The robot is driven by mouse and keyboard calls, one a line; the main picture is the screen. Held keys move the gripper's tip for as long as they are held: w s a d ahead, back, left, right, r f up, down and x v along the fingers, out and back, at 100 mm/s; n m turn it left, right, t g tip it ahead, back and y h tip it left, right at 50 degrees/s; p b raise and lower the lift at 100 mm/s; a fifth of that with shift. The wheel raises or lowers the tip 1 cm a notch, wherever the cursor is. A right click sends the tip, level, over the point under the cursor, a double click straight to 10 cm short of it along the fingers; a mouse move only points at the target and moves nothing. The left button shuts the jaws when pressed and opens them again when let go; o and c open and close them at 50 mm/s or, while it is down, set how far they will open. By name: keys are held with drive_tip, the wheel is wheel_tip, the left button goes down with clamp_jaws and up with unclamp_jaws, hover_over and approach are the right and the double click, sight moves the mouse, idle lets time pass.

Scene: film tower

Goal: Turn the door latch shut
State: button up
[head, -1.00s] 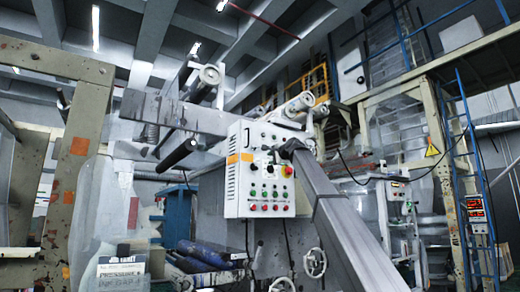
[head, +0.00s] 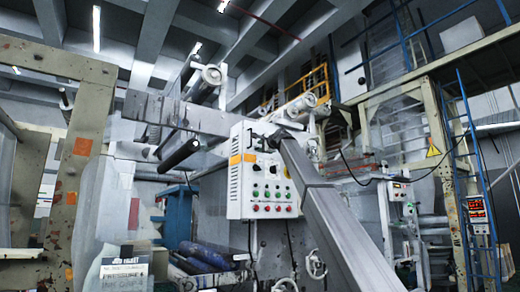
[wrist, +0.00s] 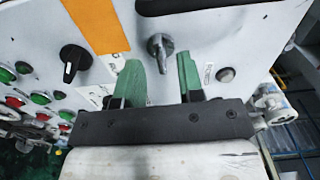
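The white control cabinet (head: 240,200) stands mid-picture in the head view, with rows of coloured buttons on its front. In the wrist view a small grey metal latch (wrist: 160,52) sits on the white door face (wrist: 205,30); its lever points mostly down in the picture. My gripper (wrist: 158,68) has two green fingers, open, with the latch in the gap just at or beyond their tips. I cannot tell whether either finger touches it. In the head view my gripper (head: 270,138) is at the cabinet's upper right, and my arm hides the latch.
A black rotary knob (wrist: 75,58) and an orange strip (wrist: 95,22) lie left of the fingers in the wrist view. A round button (wrist: 225,75) is on the right. Rollers (head: 180,155) and a blue ladder (head: 470,160) flank the cabinet in the head view.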

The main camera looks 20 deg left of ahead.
drive_tip(key=shift+x, duration=0.9)
clamp_jaws()
